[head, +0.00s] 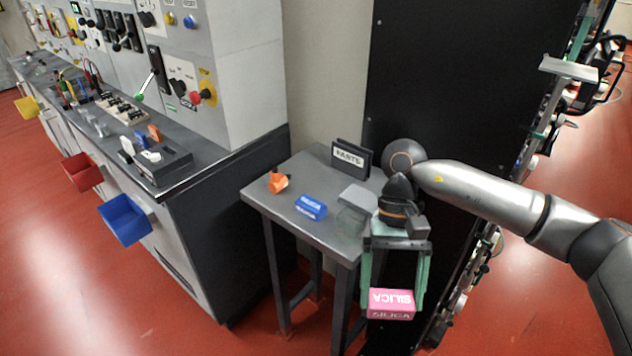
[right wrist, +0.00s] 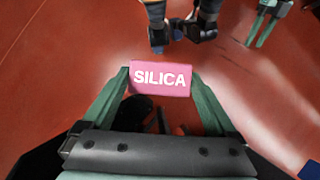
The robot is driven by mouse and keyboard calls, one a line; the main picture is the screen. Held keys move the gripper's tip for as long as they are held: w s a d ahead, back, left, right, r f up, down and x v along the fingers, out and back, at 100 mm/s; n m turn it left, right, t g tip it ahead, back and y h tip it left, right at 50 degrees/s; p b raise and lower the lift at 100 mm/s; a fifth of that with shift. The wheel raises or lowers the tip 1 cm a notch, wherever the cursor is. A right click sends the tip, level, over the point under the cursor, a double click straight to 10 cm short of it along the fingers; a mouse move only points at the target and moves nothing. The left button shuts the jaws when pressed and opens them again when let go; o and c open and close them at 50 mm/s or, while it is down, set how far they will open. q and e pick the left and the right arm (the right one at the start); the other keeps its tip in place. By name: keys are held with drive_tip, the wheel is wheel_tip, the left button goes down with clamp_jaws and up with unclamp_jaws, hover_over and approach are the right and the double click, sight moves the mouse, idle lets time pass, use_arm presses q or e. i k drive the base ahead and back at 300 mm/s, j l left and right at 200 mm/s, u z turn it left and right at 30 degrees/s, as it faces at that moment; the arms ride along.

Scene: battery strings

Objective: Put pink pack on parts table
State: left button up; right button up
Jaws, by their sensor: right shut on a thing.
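The pink pack (head: 391,304), a small box marked SILICA, is held between the green fingers of my right gripper (head: 393,290). It also shows between the fingertips in the right wrist view (right wrist: 160,79). My right gripper is shut on it and points down. The grey metal table carries a PARTS sign (head: 349,158). My left gripper (right wrist: 263,32) shows small at the top right of the right wrist view, its green fingers apart and empty.
On the table lie an orange piece (head: 278,182), a blue pack (head: 311,207) and a clear box with a grey lid (head: 357,209). Free top shows around the orange piece and blue pack. A black cabinet (head: 440,90) stands behind, and a bench (head: 215,160) to the left.

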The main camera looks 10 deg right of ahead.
sight(329, 182)
drive_tip(key=i+j, duration=0.25)
drive_tip(key=i, duration=0.15)
drive_tip(key=i+j+z, duration=0.1)
drive_tip(key=i+j, duration=0.2)
drive_tip(key=i+l, duration=0.1)
drive_tip(key=i, duration=0.45)
